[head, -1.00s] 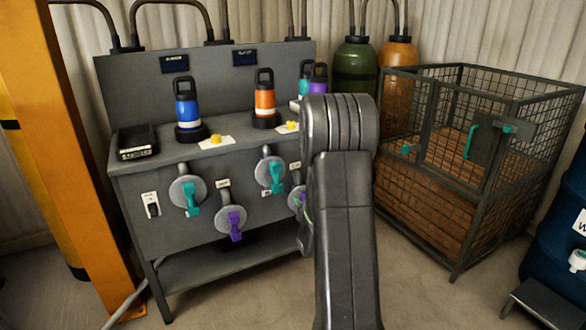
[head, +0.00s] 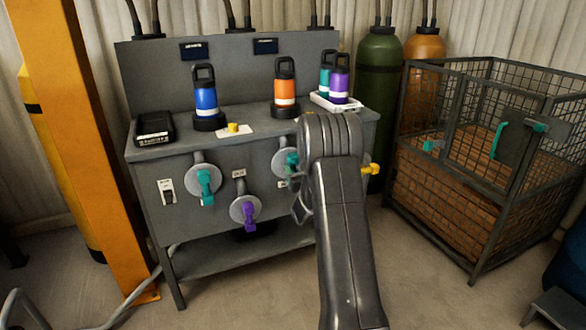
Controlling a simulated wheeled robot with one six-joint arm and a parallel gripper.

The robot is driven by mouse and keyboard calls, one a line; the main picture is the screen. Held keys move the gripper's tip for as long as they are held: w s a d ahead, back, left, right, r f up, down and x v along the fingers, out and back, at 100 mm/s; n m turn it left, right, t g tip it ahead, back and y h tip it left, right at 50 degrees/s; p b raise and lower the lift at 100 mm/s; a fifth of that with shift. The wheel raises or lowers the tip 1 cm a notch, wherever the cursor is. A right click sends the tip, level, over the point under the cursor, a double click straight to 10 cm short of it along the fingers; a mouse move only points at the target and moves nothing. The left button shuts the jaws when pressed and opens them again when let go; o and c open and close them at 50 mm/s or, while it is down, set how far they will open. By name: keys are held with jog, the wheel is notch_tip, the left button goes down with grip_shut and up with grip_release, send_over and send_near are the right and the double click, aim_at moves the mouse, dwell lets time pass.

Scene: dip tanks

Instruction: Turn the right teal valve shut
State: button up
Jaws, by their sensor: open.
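The right teal valve (head: 291,162) is on the front of the grey bench, a round grey plate with a teal handle. My arm covers its right part, and the handle seems to point down. The left teal valve (head: 206,186) has its handle hanging down. A purple-handled valve (head: 248,214) sits lower between them. My arm rises in front of the bench and bends over near the right teal valve. My gripper is hidden behind the arm; a dark curved part shows left of it, but I cannot tell what it is.
Blue (head: 205,98), orange (head: 285,85), teal and purple (head: 339,85) bottles stand on the bench top. A yellow handle (head: 371,169) shows at the bench's right side. A wire cage (head: 470,185) stands right, an orange post (head: 90,160) left. Open floor lies in front.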

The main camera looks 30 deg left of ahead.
jog(key=shift+x, duration=1.35)
grip_shut()
